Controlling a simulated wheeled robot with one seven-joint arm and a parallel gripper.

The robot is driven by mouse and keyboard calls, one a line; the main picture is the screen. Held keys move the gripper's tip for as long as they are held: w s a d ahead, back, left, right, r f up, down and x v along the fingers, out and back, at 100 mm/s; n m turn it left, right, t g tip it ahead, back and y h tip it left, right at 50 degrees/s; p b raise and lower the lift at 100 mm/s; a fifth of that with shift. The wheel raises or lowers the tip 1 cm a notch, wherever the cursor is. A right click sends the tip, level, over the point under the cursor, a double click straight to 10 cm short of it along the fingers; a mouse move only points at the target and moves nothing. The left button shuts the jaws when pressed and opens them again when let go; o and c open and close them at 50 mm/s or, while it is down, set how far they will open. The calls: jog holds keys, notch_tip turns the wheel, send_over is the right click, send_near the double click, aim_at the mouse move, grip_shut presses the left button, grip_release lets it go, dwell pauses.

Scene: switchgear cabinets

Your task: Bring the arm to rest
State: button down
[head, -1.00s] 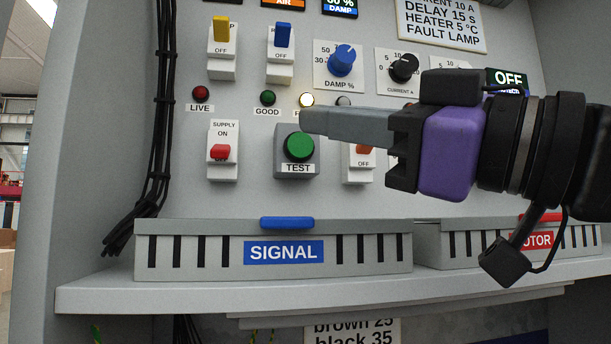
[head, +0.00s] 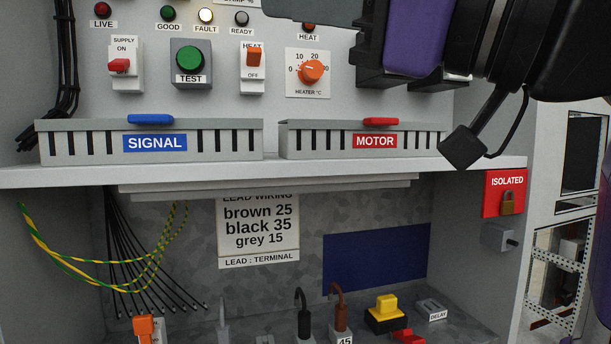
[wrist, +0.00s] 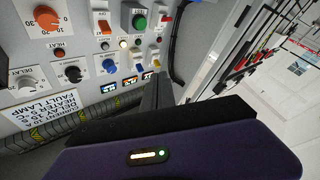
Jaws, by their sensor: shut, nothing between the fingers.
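My gripper (head: 300,9) is at the top of the head view, in front of the upper control panel, with its fingers pointing left and partly cut off by the frame edge. Its purple body and my dark wrist fill the upper right. In the wrist view the fingers of my gripper (wrist: 158,88) are together with nothing between them, and they stand apart from the panel (wrist: 85,55). The panel's upper part is out of the head view.
Below the fingers are the green TEST button (head: 190,60), HEAT switch (head: 254,58) and orange heater knob (head: 312,71). A shelf (head: 300,168) carries the SIGNAL (head: 80,146) and MOTOR (head: 432,141) ducts. Leads (head: 303,310) stand in the lower bay.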

jog(key=s+d+r+t+y, duration=0.1)
jog(key=d+r+t+y, duration=0.15)
jog(key=d+r, duration=0.2)
jog(key=w+d+f+m+t+h, duration=0.4)
jog(key=d+f+m+t, duration=0.3)
jog(key=d+f+t, duration=0.1)
jog(key=d+f+m+t+h+b, duration=0.1)
jog(key=d+f+m+h, duration=0.3)
jog(key=f, duration=0.5)
jog(key=d+f+m+t+h+b, duration=0.15)
jog(key=f+m+h, duration=0.35)
jog(key=f, duration=0.5)
jog(key=d+f+m+t+h, duration=0.2)
jog(key=d+f+m+h, duration=0.15)
jog(key=f+h, duration=0.45)
jog(key=s+f+g+h, duration=0.1)
jog(key=s+f, duration=0.2)
jog(key=f, duration=0.4)
jog(key=s+f+g+b, duration=0.1)
jog(key=s+f, duration=0.2)
jog(key=f, duration=0.3)
jog(key=s+f+g+h, duration=0.1)
jog(key=s+f+g, duration=0.1)
jog(key=s+f, duration=0.35)
jog(key=s+f+n+g+y+b, duration=0.2)
jog(key=s+f+g, duration=0.5)
jog(key=s+f, duration=1.3)
jog(key=shift+s+f+b, duration=0.3)
jog(key=shift+s+b, duration=0.05)
